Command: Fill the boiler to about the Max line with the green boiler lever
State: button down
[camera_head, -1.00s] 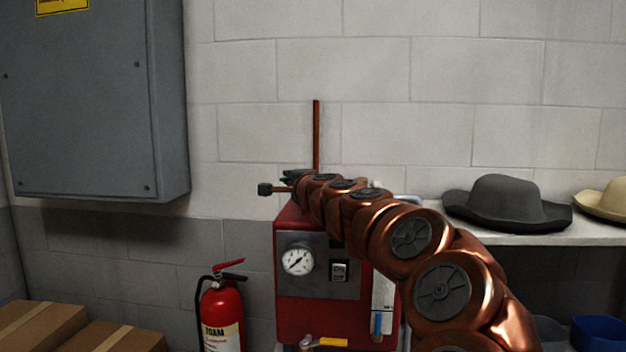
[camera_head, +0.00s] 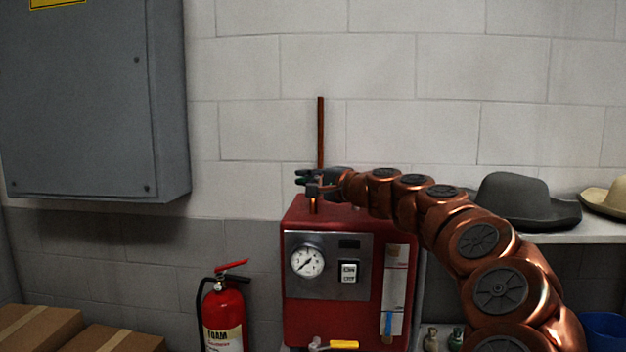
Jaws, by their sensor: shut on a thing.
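My gripper (camera_head: 313,182) is over the boiler's top, near the upright copper pipe (camera_head: 320,130).
The boiler front carries a round dial (camera_head: 307,261), a switch (camera_head: 349,272) and a yellow-handled tap (camera_head: 343,345). A fire extinguisher (camera_head: 223,315) stands left. Hats (camera_head: 515,200) lie on a shelf at right. A grey cabinet (camera_head: 95,100) hangs upper left.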

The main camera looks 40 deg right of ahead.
dwell(0.3)
jog(key=c, duration=1.2)
grip_release()
jog(key=shift+c, duration=0.2)
jog(key=s, duration=1.2)
jog(key=shift+d, duration=0.4)
